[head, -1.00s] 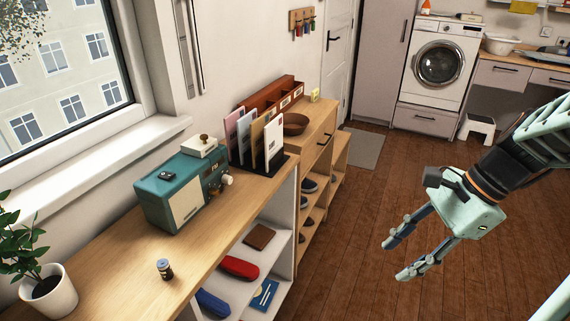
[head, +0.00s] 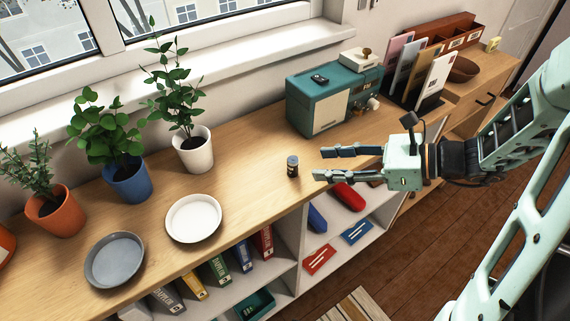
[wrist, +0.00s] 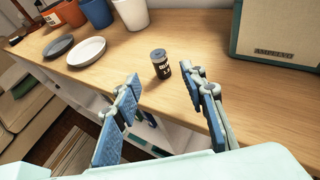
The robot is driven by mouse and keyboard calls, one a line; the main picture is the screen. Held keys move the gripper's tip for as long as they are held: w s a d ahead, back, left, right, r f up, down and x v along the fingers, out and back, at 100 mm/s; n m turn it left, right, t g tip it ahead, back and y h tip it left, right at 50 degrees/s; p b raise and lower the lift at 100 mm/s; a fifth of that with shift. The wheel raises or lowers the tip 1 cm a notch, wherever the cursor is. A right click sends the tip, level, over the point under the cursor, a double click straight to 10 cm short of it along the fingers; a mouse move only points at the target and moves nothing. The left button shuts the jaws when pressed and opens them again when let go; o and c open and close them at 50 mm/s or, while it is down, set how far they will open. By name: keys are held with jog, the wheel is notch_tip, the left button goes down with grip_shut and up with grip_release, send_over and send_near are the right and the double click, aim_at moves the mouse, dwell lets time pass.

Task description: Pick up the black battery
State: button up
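A small black cylinder with a grey top and white markings (head: 293,166) stands upright on the wooden counter, left of the teal radio. It may be the battery, but I cannot read its label. In the wrist view the cylinder (wrist: 161,65) shows whole, beyond the fingertips and between their lines. My gripper (head: 318,164) is open and empty, its fingers pointing left toward the cylinder and apart from it. A small flat black object (head: 319,78) lies on top of the radio; I cannot tell what it is.
The teal radio (head: 333,100) stands behind my gripper. A white plate (head: 193,219), a grey plate (head: 114,261) and several potted plants occupy the counter's left. Shelves with books and cases are below. The counter around the cylinder is clear.

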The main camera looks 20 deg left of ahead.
aim_at(293, 166)
jog(key=x, duration=0.3)
jog(key=b+x, duration=0.1)
jog(key=x, duration=0.5)
jog(key=shift+f, duration=0.45)
jog(key=shift+c, duration=0.2)
jog(key=shift+d, duration=0.1)
grip_shut()
